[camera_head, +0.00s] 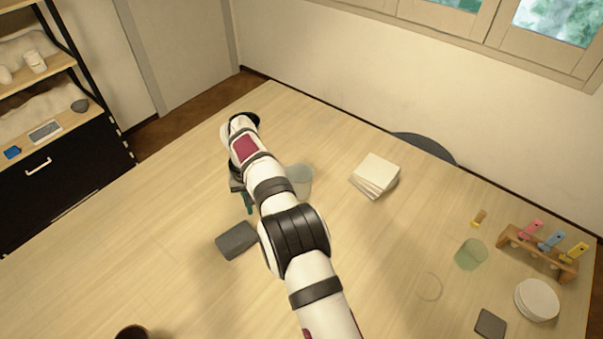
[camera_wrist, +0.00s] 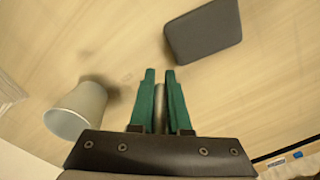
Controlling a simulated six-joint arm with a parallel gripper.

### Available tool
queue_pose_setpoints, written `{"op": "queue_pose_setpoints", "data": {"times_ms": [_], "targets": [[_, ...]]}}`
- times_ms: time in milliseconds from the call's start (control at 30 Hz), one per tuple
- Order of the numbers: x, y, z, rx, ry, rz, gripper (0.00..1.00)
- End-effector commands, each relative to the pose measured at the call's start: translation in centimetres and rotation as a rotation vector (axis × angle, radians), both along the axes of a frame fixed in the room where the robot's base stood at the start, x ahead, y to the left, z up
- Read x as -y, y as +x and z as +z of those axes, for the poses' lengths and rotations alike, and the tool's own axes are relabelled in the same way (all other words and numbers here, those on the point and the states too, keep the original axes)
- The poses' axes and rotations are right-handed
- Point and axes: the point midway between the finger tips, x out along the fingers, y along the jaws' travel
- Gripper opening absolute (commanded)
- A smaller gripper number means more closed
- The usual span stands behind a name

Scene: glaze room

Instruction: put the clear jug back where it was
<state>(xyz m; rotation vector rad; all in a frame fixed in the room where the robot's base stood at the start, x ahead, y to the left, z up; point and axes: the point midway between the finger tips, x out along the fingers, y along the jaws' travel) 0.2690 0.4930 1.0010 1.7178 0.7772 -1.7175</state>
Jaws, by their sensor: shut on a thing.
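In the wrist view the jug (camera_wrist: 80,108) is at the left, apart from my fingers. My gripper (camera_head: 248,205) is low over the table, left of the jug. I cannot tell what this thing is.
A dark grey block (camera_head: 236,240) lies near my gripper. A thin ring mark (camera_head: 429,286) is on bare table at the right, near a green glass (camera_head: 471,254), a white plate stack (camera_head: 537,300), a dark square (camera_head: 490,324) and a wooden rack (camera_head: 538,254). Pale tiles (camera_head: 375,174) lie behind.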

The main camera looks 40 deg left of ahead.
Motion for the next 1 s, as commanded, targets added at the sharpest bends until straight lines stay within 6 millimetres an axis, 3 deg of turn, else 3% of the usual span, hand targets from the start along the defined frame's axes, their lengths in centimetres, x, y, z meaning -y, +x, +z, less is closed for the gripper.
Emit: {"op": "queue_pose_setpoints", "data": {"times_ms": [233,633,900,1000], "targets": [[-0.1,0.0,1.0,0.001,0.002,0.0,0.0],[0.0,0.0,9.2,0.002,0.004,-0.001,0.0],[0.0,0.0,11.9,0.002,0.002,-0.001,0.0],[0.7,0.8,12.1,0.002,-0.003,-0.021,0.0]]}}
